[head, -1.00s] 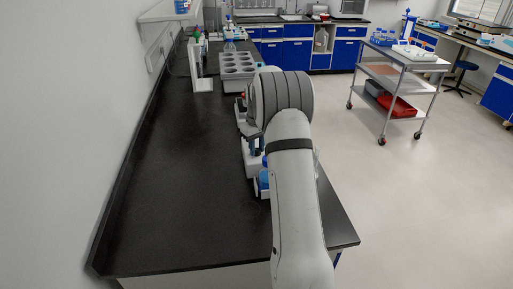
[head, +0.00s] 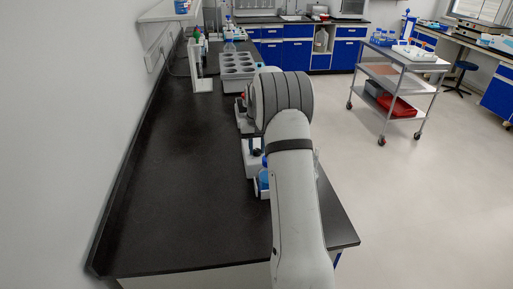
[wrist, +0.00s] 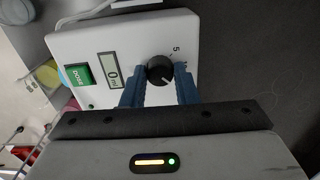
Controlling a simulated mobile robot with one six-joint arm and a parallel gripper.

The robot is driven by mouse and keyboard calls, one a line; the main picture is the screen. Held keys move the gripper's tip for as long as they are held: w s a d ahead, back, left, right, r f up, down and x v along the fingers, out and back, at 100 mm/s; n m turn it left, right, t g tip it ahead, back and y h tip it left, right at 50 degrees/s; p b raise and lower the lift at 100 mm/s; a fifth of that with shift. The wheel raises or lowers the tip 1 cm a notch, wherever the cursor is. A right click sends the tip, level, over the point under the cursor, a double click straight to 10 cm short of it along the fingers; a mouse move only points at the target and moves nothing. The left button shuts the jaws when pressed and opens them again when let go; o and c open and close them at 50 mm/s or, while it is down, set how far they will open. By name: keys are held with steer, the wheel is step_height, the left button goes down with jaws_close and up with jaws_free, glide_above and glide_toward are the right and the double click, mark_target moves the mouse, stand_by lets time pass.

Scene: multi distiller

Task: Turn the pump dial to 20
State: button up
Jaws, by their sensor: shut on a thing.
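The pump dial (wrist: 160,70) is a small round black knob with a white pointer line on the white pump face (wrist: 75,45), in the wrist view. The line points to the lower right in the picture. A "5" is printed beside the dial; the other marks are hard to read. The display (wrist: 113,71) reads 0 ml. The green DOSE button (wrist: 79,74) is left of it. My gripper (wrist: 160,78) has its blue fingers on both sides of the dial, shut on it. In the head view my arm hides the gripper and dial.
The black bench (head: 180,200) is clear on its left half. A grey rack with round holes (head: 238,66) stands farther back. Several blue and white items sit close beside my arm. A metal cart (head: 405,65) stands on the floor at the right.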

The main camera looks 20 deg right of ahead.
mark_target(257, 149)
steer(key=o, duration=1)
step_height(257, 149, up, 8)
steer(key=shift+f+b, duration=0.1)
steer(key=shift+b, duration=0.25)
